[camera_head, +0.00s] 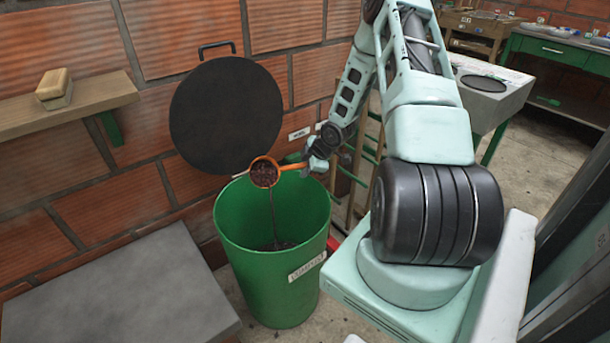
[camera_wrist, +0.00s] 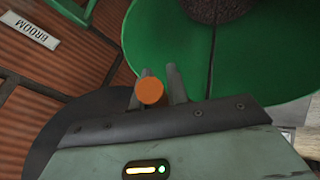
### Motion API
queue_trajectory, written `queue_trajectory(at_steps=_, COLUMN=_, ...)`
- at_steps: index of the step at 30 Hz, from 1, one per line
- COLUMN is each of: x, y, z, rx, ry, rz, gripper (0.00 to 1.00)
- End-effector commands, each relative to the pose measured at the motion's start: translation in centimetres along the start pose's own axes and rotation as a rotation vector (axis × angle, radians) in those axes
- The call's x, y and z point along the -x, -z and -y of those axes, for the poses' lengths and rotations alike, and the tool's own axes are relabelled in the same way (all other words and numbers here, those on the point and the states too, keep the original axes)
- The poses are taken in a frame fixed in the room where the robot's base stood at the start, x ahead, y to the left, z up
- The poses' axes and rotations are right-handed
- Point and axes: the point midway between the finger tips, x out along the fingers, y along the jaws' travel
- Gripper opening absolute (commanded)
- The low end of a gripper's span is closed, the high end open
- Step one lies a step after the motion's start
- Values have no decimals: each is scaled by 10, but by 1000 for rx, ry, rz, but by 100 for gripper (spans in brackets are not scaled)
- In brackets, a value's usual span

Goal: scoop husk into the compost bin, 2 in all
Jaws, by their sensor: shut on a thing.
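My gripper (camera_head: 311,161) is shut on the orange handle of a scoop (camera_head: 265,173). The scoop's round bowl is over the green compost bin (camera_head: 284,206) near its back rim, and dark reddish-brown husk shows in it. A thin dark streak runs from the bowl down into the bin. Dark husk (camera_head: 276,246) also lies inside the bin. In the wrist view, the end of the orange handle (camera_wrist: 150,91) shows between my fingers, with the green bin wall (camera_wrist: 160,30) behind and dark husk (camera_wrist: 217,8) at the top. The scoop's bowl is hidden there.
A grey slab (camera_head: 120,300) stands at the lower left. A wooden shelf (camera_head: 60,110) holds a brush-like block (camera_head: 54,88). A wall label reading BROOM (camera_wrist: 32,29) is near the bin.

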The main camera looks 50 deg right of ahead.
Motion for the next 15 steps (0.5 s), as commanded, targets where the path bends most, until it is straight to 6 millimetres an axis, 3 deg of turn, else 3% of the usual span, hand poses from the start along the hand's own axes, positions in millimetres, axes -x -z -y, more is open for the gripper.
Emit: queue_trajectory(at_steps=15, x=-6, y=-4, z=6, rx=27, ry=-107, rz=-42, gripper=0)
